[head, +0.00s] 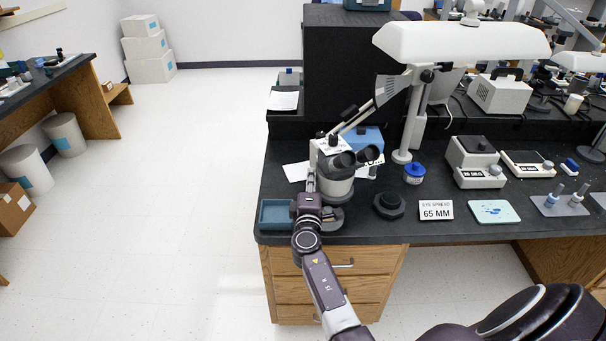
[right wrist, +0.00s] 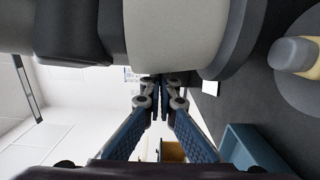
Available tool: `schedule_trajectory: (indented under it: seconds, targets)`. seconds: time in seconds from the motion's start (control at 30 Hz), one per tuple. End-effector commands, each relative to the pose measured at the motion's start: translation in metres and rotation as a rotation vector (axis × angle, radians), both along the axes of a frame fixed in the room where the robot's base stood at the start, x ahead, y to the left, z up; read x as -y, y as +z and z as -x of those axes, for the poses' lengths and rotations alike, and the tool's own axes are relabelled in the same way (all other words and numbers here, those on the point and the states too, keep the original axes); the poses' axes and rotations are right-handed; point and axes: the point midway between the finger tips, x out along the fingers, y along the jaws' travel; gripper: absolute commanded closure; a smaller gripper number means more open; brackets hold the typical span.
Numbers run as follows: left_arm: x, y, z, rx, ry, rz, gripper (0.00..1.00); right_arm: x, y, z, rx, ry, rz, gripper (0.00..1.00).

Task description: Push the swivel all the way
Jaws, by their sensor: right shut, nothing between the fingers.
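A white and grey stereo microscope (head: 336,184) with two black eyepieces (head: 357,158) stands on the black bench. Its pale body also fills the top of the right wrist view (right wrist: 165,40). I cannot tell for sure which of its parts is the swivel. My right gripper (head: 311,178) is at the microscope's left side, fingers pointing away from me. In the right wrist view the gripper (right wrist: 159,88) is shut and empty, its tips close to the body; I cannot tell if they touch. My left gripper is not in view.
A blue tray (head: 275,213) lies left of my right wrist. A dark round knob-like piece (head: 389,205), a sign reading "EYE SPREAD 65 MM" (head: 436,210) and a pale blue pad (head: 494,211) lie to the right. A white lamp (head: 460,42) overhangs the bench.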

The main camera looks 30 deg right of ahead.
Motion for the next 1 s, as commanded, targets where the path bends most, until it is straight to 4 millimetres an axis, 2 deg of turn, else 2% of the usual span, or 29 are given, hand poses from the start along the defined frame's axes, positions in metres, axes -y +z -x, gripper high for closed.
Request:
schedule_trajectory:
  seconds: [0.47,0.8,1.0]
  targets:
    - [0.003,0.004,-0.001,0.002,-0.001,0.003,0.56,0.004,-0.001,0.007,0.0,0.001,0.0,1.0]
    - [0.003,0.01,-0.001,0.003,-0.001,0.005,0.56,0.009,-0.001,0.038,-0.002,0.068,0.001,1.0]
    - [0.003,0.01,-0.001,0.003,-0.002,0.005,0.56,0.009,0.0,0.041,0.001,0.078,0.001,1.0]
